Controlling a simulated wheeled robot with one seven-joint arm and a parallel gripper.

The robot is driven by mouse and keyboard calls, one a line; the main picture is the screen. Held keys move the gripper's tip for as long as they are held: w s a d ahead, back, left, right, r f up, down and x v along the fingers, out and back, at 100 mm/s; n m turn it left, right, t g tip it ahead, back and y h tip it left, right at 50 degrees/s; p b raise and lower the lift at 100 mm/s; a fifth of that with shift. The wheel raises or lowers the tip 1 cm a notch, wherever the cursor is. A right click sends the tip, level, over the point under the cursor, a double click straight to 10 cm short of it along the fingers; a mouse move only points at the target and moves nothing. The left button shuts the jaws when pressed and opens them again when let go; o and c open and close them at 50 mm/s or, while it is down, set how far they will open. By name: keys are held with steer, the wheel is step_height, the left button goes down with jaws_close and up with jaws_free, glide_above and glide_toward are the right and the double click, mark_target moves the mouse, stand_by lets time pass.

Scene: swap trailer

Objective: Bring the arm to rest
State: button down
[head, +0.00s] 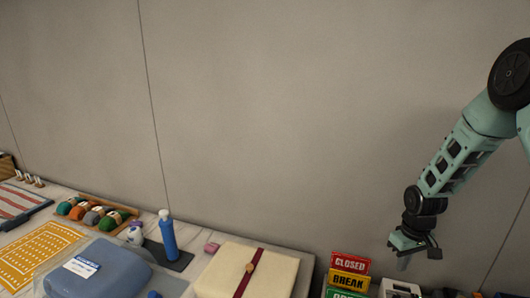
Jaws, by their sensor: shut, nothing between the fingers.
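My arm (458,152) is teal and black and comes in from the upper right. It reaches down and to the left, in front of the bare wall. My gripper (403,264) is at its lower end, pointing down, with nothing held in it. It hangs to the right of the stacked signs and above the white device at the bottom edge. The fingers are small and dim in this view.
A table (310,262) runs along the bottom left. It bears a cream box (219,270) with a dark red strap, a blue bottle (168,238), a blue case (117,272) and a yarn tray (84,199). Coloured signs (349,281) stand near my gripper. The wall above is clear.

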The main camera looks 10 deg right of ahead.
steer(key=s+a+r+n+b, duration=0.1)
steer(key=s+a+r, duration=0.2)
steer(key=a, duration=0.4)
steer(key=s+a+r+n+b, duration=0.1)
steer(key=s+a+r, duration=0.1)
steer(key=a+r, duration=0.35)
steer(key=s+a+r+n+b, duration=0.1)
steer(key=s+a+r, duration=0.15)
steer(key=a, duration=0.65)
steer(key=s+a+r+n+b, duration=0.1)
steer(key=s+a, duration=0.3)
steer(key=s, duration=0.6)
steer(key=s+a+r+n+b, duration=0.1)
steer(key=s+a, duration=0.3)
steer(key=s, duration=0.5)
steer(key=shift+s+a+r+n, duration=0.35)
steer(key=shift+r+n, duration=0.25)
steer(key=shift+r, duration=0.1)
